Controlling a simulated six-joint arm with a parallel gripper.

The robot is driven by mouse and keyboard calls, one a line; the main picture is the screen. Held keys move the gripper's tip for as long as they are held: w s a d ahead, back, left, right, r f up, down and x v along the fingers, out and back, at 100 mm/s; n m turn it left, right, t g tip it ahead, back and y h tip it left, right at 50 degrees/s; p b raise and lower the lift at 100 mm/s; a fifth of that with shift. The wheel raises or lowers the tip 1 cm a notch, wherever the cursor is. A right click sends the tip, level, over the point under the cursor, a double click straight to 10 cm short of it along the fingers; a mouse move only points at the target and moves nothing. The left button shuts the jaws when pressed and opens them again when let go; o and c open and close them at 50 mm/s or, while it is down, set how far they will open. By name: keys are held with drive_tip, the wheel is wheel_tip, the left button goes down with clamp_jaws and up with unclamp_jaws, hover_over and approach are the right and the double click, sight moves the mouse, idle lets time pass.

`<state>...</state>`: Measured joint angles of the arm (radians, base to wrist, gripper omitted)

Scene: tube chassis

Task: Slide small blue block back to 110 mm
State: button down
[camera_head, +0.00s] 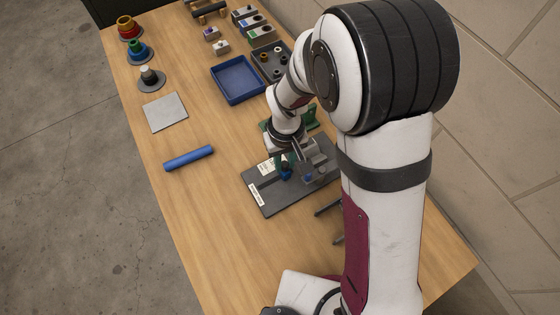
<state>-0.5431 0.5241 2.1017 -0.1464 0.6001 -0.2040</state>
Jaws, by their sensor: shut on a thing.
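A small blue block (286,174) sits on a dark grey board (274,204) with white labels, near the middle of the table. My gripper (285,163) reaches down over the board from above and is shut on the small blue block. Grey metal parts (316,156) stand on the board just right of the block. Any scale marks on the board are too small to read. My arm hides the board's right side and part of the fixture.
A blue cylinder (188,158) lies left of the board. A blue tray (236,83) and a dark tray (262,66) with small parts stand behind it. A grey plate (165,112) and ringed stands (138,51) line the left edge. The table's front left is clear.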

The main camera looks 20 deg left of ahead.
sight(286, 164)
drive_tip(key=shift+w+d, duration=0.15)
drive_tip(key=c, duration=0.7)
unclamp_jaws()
wheel_tip(286, 164, up, 16)
drive_tip(key=shift+f, duration=0.1)
drive_tip(key=s+d+m+y, duration=0.1)
drive_tip(key=s+d+m, duration=1.1)
drive_tip(key=s+d, duration=0.2)
drive_tip(key=s+r, duration=0.1)
drive_tip(key=s, duration=0.1)
drive_tip(key=shift+s+y, duration=0.3)
drive_tip(key=shift+y, duration=0.1)
